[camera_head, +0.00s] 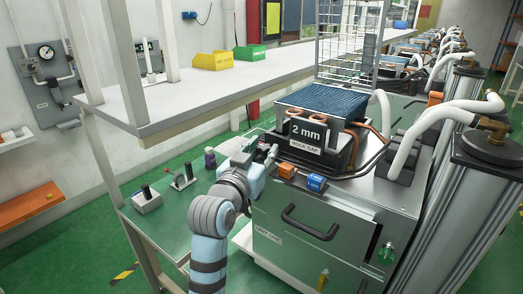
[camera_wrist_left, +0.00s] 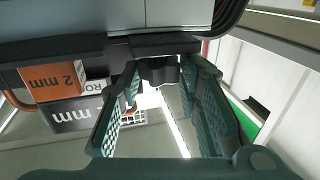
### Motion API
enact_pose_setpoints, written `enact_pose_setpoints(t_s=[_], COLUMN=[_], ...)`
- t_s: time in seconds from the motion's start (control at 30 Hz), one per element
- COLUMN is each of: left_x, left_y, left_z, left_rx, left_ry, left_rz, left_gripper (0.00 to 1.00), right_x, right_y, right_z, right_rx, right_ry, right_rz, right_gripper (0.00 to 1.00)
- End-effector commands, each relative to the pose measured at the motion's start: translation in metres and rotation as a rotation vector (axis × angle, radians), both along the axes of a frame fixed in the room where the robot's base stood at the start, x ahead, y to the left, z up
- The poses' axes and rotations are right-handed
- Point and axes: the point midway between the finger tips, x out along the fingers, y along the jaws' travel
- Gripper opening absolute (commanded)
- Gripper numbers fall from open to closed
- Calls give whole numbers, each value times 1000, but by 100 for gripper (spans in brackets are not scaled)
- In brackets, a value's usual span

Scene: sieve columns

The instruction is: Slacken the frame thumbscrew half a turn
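A black knob (camera_wrist_left: 159,71), seemingly the frame thumbscrew, hangs below a dark frame edge in the left wrist view. My left gripper (camera_wrist_left: 160,78) has its two green, perforated fingers on either side of the knob. The fingertips meet both its sides with no clear gap, so the fingers look shut on it. In the head view my left gripper (camera_head: 268,156) is at the left side of the sieve frame (camera_head: 320,160), beside the "2 mm" sign (camera_head: 307,133). The knob is too small and covered to make out there. My right gripper is not in view.
An orange block (camera_head: 286,170) and a blue block (camera_head: 316,183) sit on the machine top in front of the frame. White hoses (camera_head: 445,112) and a copper pipe (camera_head: 375,150) are on the right. A long white bench (camera_head: 190,92) stands behind, with yellow and green bins.

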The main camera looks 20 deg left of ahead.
Motion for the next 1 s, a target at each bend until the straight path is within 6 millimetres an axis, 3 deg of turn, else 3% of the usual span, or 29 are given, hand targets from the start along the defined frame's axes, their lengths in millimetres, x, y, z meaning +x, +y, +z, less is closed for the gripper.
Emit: enact_pose_setpoints(t_s=[0.1,0.4,0.77,1.0], left_x=[0,-2,-67,-74], left_y=[0,0,8,9], left_z=[0,0,0,-1], left_rx=[0,0,-1,0], left_ry=[1,0,-1,1], left_rz=[0,0,0,-1], left_gripper=[50,50,50,50], right_x=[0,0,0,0], right_y=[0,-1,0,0], right_z=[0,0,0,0], right_rx=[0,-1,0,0], right_ry=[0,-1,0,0], right_rz=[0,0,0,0], right_gripper=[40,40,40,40])
